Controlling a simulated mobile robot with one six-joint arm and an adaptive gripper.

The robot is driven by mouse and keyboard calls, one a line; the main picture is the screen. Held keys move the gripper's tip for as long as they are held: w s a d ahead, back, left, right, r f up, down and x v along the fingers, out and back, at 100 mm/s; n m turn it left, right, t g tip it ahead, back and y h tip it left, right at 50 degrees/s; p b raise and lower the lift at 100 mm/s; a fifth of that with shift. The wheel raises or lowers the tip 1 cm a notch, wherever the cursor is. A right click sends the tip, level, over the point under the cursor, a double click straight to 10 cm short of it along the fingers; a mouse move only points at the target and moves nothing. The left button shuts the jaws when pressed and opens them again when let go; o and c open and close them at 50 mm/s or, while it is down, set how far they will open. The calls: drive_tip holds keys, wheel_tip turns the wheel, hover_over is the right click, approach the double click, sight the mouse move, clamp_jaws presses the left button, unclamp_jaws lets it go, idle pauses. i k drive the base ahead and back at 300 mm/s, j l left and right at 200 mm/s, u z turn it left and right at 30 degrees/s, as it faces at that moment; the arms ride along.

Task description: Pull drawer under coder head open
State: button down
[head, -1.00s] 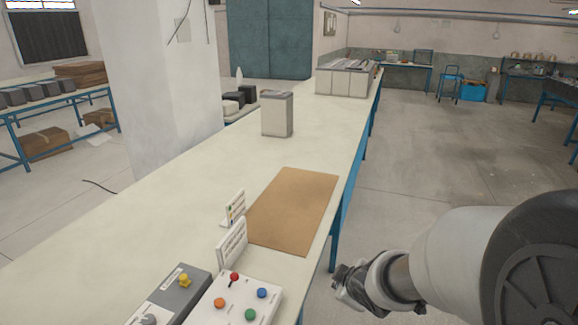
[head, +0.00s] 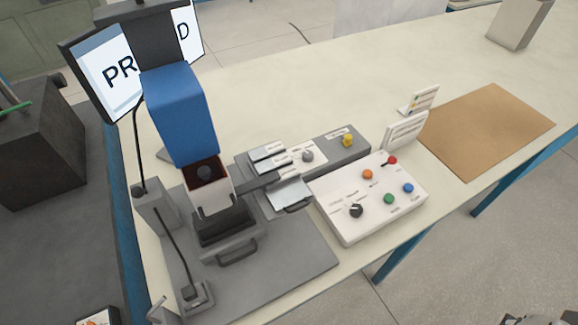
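The blue coder head (head: 185,112) stands on a grey machine at the left of the bench, with a dark round part showing below it. Under it is a dark grey drawer block (head: 222,228) with a bar handle (head: 238,253) on its front. The drawer looks shut, but its exact extent is hard to tell. My gripper (head: 515,319) shows only as a small dark piece at the bottom right edge, away from the bench and far from the handle. Its fingers are cut off by the frame.
A white control box (head: 335,222) with coloured buttons and a knob stands right of the machine. Behind it is a grey unit (head: 325,158) with a yellow button. A brown mat (head: 487,130) lies farther right. Grey base plate (head: 290,283) before the handle is clear.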

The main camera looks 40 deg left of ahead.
sight(212, 249)
drive_tip(key=u, duration=0.45)
drive_tip(key=j+u, duration=0.1)
drive_tip(key=u, duration=1.3)
drive_tip(key=i+u, duration=0.1)
drive_tip(key=u, duration=0.4)
drive_tip(key=j+z, duration=0.1)
drive_tip(key=j, duration=0.65)
